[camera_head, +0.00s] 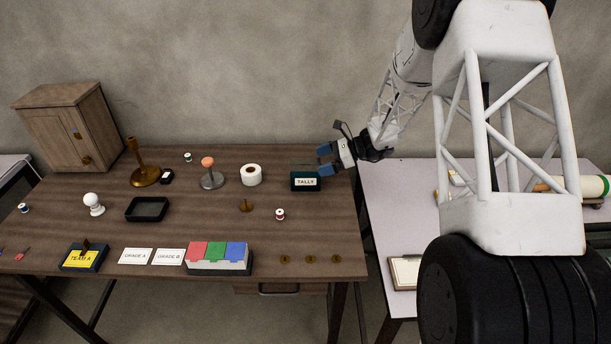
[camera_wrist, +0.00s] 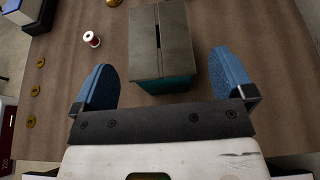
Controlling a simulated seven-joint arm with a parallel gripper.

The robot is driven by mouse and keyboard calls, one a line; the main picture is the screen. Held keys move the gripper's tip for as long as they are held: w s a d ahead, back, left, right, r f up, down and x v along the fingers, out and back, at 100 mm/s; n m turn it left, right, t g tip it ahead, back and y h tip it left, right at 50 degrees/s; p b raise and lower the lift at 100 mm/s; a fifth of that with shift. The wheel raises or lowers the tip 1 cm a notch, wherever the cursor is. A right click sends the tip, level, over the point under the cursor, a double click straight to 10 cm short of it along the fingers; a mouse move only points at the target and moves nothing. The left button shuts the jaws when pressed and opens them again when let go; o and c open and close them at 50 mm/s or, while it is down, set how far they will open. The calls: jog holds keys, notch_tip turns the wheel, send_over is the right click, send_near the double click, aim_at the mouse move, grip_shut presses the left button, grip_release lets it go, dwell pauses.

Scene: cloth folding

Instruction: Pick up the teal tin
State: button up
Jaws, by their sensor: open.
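The teal tin (camera_head: 305,183) stands upright near the right end of the brown table in the head view, with a white label reading TALLY on its front. In the wrist view its dark grey slotted lid (camera_wrist: 161,40) and a teal side (camera_wrist: 165,85) show between my two fingers. My gripper (camera_head: 325,160) is open, with blue fingertips, close behind and to the right of the tin in the head view. In the wrist view my fingers (camera_wrist: 162,68) lie on either side of the tin with gaps. I cannot tell their exact height over it.
A white tape roll (camera_head: 251,175) stands left of the tin. A red and white spool (camera_head: 280,214) and a small brass piece (camera_head: 246,205) are in front. Several brass discs (camera_head: 309,259) lie near the front edge. A pale table (camera_head: 400,205) adjoins on the right.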

aim_at(310, 164)
jog(key=shift+x, duration=2.35)
jog(key=shift+r, duration=0.1)
jog(key=shift+c, duration=0.5)
jog(key=c, duration=1)
